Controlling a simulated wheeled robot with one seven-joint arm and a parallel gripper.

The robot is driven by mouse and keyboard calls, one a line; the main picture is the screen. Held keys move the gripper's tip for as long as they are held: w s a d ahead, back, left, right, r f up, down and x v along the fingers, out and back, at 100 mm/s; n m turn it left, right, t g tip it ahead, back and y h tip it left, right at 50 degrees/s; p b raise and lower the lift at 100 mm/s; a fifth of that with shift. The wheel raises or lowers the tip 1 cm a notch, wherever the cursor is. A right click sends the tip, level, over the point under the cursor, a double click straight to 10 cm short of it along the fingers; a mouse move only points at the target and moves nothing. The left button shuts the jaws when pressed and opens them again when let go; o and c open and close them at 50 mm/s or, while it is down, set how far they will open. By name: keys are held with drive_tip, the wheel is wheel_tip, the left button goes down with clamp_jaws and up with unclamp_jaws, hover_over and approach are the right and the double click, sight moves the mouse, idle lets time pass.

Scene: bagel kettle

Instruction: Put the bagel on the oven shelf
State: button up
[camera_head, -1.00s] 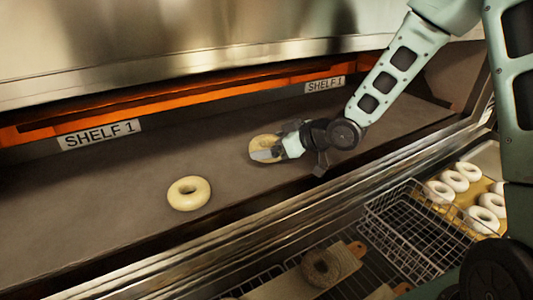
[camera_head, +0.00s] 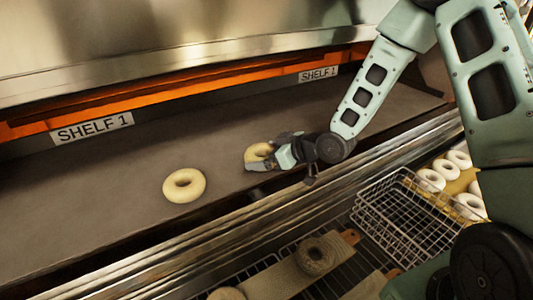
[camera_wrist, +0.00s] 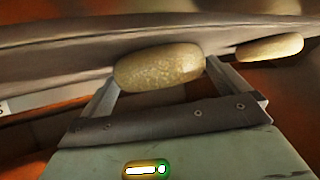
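A pale bagel (camera_head: 257,153) sits between the fingers of my gripper (camera_head: 268,154), over the oven shelf (camera_head: 110,190). In the wrist view the same bagel (camera_wrist: 160,66) spans the gap between both fingertips (camera_wrist: 160,80), and my gripper looks shut on it. The bagel is at or close to the shelf surface; I cannot tell whether it touches. A second pale bagel (camera_head: 184,173) lies flat on the shelf to the left, and it also shows at the right in the wrist view (camera_wrist: 270,47).
Two "SHELF 1" labels (camera_head: 92,128) mark the back below an orange strip. A metal front edge (camera_head: 220,213) runs along the shelf. Below are a wire basket (camera_head: 400,215), a board with a bagel (camera_head: 315,257) and several bagels at right. The shelf's left part is clear.

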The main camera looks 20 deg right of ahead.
drive_tip(key=shift+r, duration=0.2)
drive_tip(key=shift+s+d, duration=0.2)
drive_tip(key=shift+d, duration=0.05)
drive_tip(key=b+v, duration=0.1)
drive_tip(key=v, duration=1)
drive_tip(key=shift+b, duration=0.35)
drive_tip(key=shift+s+a, duration=0.1)
drive_tip(key=shift+s, duration=0.1)
drive_tip(key=a+h, duration=0.1)
drive_tip(key=s+a+g, duration=0.1)
drive_tip(key=s+a+f+g+h, duration=0.1)
drive_tip(key=a, duration=0.1)
drive_tip(key=shift+h, duration=0.3)
drive_tip(key=s+a+r+g+h, duration=0.2)
drive_tip(key=s+a+g, duration=0.1)
drive_tip(key=s, duration=0.8)
drive_tip(key=s+a+r+g+h, duration=0.2)
drive_tip(key=s+a+g, duration=0.2)
drive_tip(key=s, duration=0.8)
drive_tip(key=shift+s+a, duration=0.2)
drive_tip(key=shift+a, duration=1)
